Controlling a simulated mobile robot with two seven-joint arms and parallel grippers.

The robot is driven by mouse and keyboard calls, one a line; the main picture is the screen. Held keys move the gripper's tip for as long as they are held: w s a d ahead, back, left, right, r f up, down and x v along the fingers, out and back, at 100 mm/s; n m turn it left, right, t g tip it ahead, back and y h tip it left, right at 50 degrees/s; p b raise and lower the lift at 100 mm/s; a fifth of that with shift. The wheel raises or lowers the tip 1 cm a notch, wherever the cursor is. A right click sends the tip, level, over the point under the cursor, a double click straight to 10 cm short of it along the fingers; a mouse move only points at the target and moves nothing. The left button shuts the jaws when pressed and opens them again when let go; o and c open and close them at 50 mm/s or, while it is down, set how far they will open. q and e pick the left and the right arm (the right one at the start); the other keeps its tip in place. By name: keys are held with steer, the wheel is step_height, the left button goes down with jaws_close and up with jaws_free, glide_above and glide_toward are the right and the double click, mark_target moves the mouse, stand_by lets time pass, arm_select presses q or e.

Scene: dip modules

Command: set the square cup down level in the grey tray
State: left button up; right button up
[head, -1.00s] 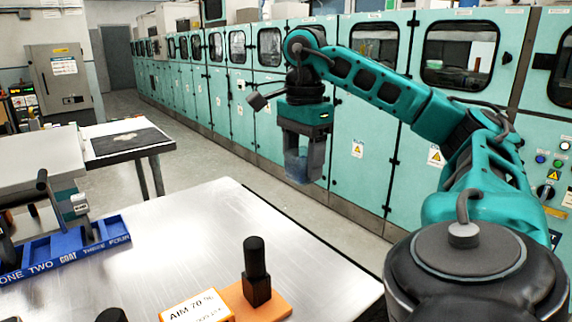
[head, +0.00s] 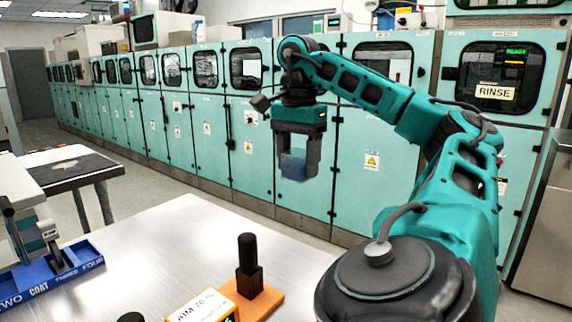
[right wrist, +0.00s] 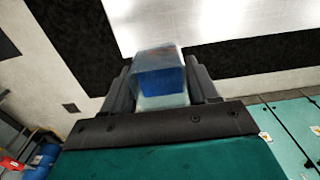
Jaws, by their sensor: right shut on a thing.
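My right gripper (head: 297,160) is shut on the square cup (head: 294,166), a clear, bluish cup. It hangs in the air beyond the far edge of the metal table, in front of the teal cabinets. In the right wrist view the cup (right wrist: 160,75) sits between the two dark fingers, with blue showing inside it. It looks roughly upright in the head view; exact tilt is hard to tell. I cannot make out the grey tray in these views. My left gripper is not in view.
The metal table (head: 165,240) has a clear middle. A black post on an orange base (head: 262,304), a yellow-orange labelled block (head: 200,308) and a blue numbered rack (head: 65,272) stand on it. Teal cabinets (head: 250,150) line the back; one at right has a RINSE sign (head: 495,92).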

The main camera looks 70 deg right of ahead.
steer(key=shift+s+a+r, duration=0.1)
steer(key=shift+a, duration=0.2)
arm_select(q)
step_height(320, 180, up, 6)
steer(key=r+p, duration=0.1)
steer(key=p, duration=0.6)
arm_select(e)
steer(key=w+a+n, duration=0.2)
steer(key=w+a, duration=0.4)
steer(key=a, duration=1.5)
steer(key=w+a+n, duration=0.2)
steer(key=w+a, duration=0.5)
steer(key=a, duration=1.3)
steer(key=w+a+n, duration=0.2)
steer(key=w+a, duration=0.4)
steer(key=a, duration=1.5)
step_height(320, 180, down, 17)
steer(key=b, duration=1.3)
steer(key=shift+b, duration=0.3)
steer(key=shift+f+b, duration=0.45)
steer(key=shift+f, duration=0.2)
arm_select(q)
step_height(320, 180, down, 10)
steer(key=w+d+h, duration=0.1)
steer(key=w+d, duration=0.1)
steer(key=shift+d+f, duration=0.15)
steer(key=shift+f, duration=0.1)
